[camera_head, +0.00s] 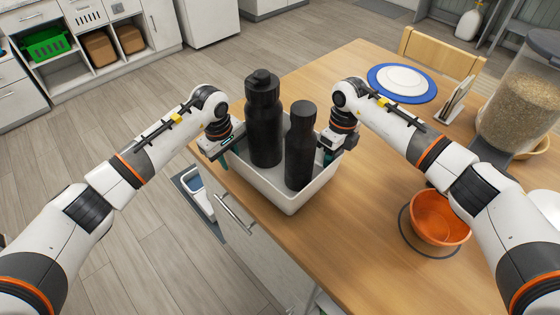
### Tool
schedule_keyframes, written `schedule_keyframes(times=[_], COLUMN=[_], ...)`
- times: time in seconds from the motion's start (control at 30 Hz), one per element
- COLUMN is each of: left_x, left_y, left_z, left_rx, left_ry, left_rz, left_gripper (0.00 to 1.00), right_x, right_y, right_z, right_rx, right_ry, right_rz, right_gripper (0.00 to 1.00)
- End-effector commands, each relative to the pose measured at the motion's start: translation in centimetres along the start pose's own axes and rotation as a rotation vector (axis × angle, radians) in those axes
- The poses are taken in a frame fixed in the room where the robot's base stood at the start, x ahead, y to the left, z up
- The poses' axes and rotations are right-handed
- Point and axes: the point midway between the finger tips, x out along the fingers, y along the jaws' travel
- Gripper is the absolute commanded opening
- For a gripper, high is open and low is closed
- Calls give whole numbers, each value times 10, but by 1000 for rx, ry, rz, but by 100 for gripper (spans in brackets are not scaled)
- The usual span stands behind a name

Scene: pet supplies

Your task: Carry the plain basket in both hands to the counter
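The plain basket (265,187) is a white open bin with rounded corners, upright at the near left edge of the wooden table. Two dark bottles with caps stand in it, a taller one (264,125) at the left and a shorter one (299,150) at the right. My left gripper (225,154) is at the basket's left rim, with teal fingers pointing down. My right gripper (327,154) is at the opposite, right rim, partly hidden by its own wrist and the shorter bottle. Whether the fingers of either one are closed on the rim does not show clearly.
An orange bowl (440,217) stands right of the basket. A blue-rimmed plate (402,82), a small stand (457,100) and a large kibble container (519,105) are farther back. A wooden chair (441,52) is behind the table. Open floor (120,185) lies to the left.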

Motion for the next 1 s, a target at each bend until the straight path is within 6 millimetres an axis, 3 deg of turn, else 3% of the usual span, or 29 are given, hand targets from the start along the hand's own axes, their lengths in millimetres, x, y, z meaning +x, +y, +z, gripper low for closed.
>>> schedule_keyframes(times=[0.33, 0.53, 1.0], left_x=[3, 3, 0], left_y=[0, 0, -2], left_z=[0, 0, 0], left_rx=[0, 0, 1], left_ry=[0, 0, -2], left_rz=[-1, 0, -5], left_gripper=[29, 0, 0], right_x=[4, 3, -1], right_y=[0, 0, 0], right_z=[0, 0, -1], right_rx=[1, 1, 0], right_ry=[0, 0, 4], right_rz=[0, 0, 1], right_gripper=[29, 0, 0])
